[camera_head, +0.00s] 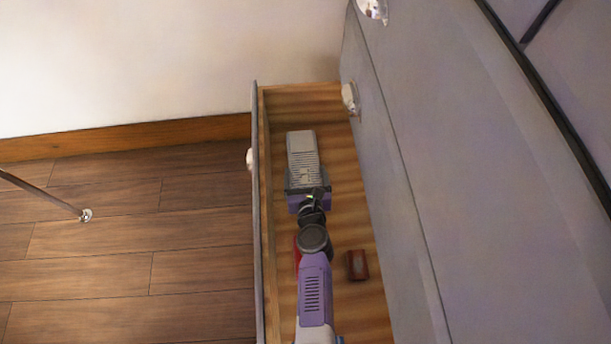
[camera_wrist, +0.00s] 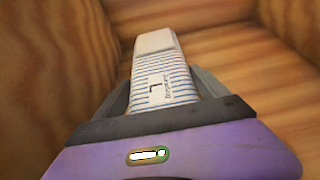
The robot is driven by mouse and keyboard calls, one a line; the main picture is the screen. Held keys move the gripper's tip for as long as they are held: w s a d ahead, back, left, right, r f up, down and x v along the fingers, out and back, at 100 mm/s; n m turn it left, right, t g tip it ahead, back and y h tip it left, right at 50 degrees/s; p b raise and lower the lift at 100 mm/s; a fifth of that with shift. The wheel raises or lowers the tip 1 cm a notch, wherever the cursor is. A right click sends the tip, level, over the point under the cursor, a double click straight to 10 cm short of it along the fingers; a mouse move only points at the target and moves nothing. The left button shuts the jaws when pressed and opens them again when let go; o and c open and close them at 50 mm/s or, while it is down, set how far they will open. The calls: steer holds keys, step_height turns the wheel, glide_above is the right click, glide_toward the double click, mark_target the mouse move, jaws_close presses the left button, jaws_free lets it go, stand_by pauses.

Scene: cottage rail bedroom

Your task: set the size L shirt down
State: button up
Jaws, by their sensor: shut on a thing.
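The size L shirt (camera_head: 302,150) is a folded, white bundle with thin stripes, inside an open wooden drawer (camera_head: 262,215). The wrist view shows its blue stripes and a label with a large L on the shirt (camera_wrist: 160,80). My gripper (camera_head: 305,178) is shut on the near end of the shirt; it also shows in the wrist view (camera_wrist: 165,105). The shirt lies low between the drawer walls, its far end toward the back corner. I cannot tell whether its underside touches the drawer floor.
A small dark red-brown block (camera_head: 357,265) lies in the drawer to the right of my arm. A red thing (camera_head: 296,254) is partly hidden by my arm. The grey cabinet front (camera_head: 440,180) rises on the right. Wooden floor (camera_head: 130,240) lies left of the drawer.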

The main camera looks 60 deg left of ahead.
steer(key=shift+r, duration=0.1)
steer(key=shift+f, duration=0.25)
steer(key=o, duration=1.5)
steer(key=shift+c, duration=0.2)
steer(key=shift+s+d+r+p, duration=0.1)
steer(key=shift+d+r+p, duration=0.05)
steer(key=shift+r+p, duration=0.2)
steer(key=p+v, duration=0.6)
steer(key=v, duration=0.5)
steer(key=shift+s+d, duration=0.2)
steer(key=shift+d, duration=0.05)
steer(key=shift+r, duration=0.1)
